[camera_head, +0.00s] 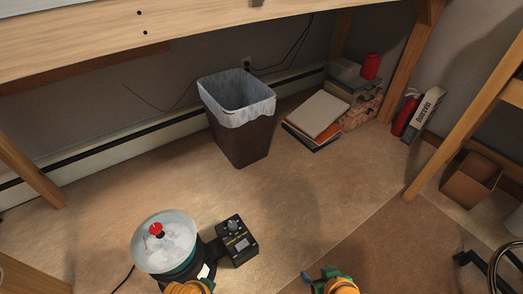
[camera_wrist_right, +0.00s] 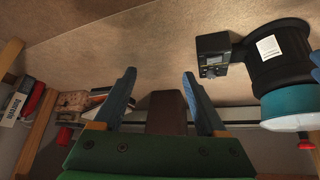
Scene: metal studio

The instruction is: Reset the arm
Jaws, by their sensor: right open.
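My right gripper (camera_head: 328,280) shows at the bottom edge of the head view, over the floor. In the right wrist view my right gripper (camera_wrist_right: 160,92) has its two blue fingers spread apart, with nothing held between them. The brown bin shows far behind the gap. Orange and green parts of my left gripper (camera_head: 190,287) just enter the bottom edge of the head view, in front of the round machine. Its fingers cannot be made out, and most of the left arm is out of view.
A round black machine (camera_head: 180,272) with a whitish top and red knob stands beside a black control box (camera_head: 237,241). A lined brown bin (camera_head: 240,145) stands near the wall. A red extinguisher (camera_head: 406,112) and cardboard box (camera_head: 471,181) are at right. Mid-floor is clear.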

